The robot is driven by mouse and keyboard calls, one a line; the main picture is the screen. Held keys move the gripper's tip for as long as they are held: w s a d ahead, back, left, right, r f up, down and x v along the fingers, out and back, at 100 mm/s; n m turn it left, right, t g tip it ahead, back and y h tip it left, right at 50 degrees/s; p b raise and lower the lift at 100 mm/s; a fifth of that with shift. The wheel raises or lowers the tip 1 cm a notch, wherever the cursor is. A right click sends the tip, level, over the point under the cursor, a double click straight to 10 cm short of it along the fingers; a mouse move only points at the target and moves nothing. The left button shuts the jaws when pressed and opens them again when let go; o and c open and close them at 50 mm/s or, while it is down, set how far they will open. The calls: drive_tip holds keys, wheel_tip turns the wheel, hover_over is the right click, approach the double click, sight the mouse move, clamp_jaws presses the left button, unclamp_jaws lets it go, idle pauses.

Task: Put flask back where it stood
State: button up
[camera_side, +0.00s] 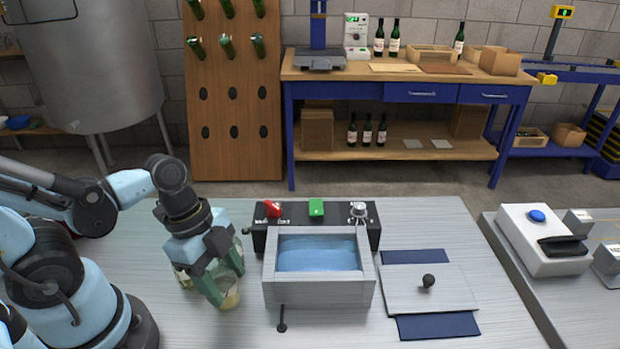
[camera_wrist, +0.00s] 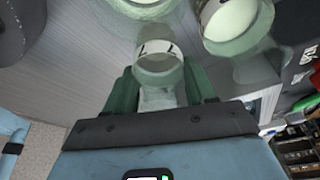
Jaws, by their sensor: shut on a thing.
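My gripper (camera_side: 227,284) points down over the grey table, left of the water bath. Its green fingers are shut on a clear glass flask (camera_side: 231,299) with a little yellowish liquid. The flask is partly hidden by the fingers, and I cannot tell whether its base touches the table. In the wrist view the held flask (camera_wrist: 160,72) sits between the fingers and carries a white band with dark marks. A second flask (camera_wrist: 230,25) stands close to its right, and a third glass vessel (camera_wrist: 140,8) is cut off at the top edge.
The grey water bath (camera_side: 318,293) holds blue water, with a black control panel (camera_side: 290,217) behind it. A grey lid (camera_side: 450,295) with a black knob lies to its right on blue pads. A white device (camera_side: 545,245) stands at the far right.

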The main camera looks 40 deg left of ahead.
drive_tip(key=o, duration=1.6)
drive_tip(key=shift+f, duration=0.1)
drive_tip(key=shift+o, duration=0.2)
drive_tip(key=shift+r, duration=3.05)
drive_tip(key=shift+w, duration=0.1)
drive_tip(key=w+a+r+n+t+y, duration=0.3)
drive_tip(key=w+n, duration=0.6)
drive_tip(key=n, duration=0.4)
drive_tip(key=shift+w+a+r+n+t, duration=0.15)
drive_tip(key=shift+a+r+n+t, duration=0.4)
drive_tip(key=shift+a+t, duration=0.75)
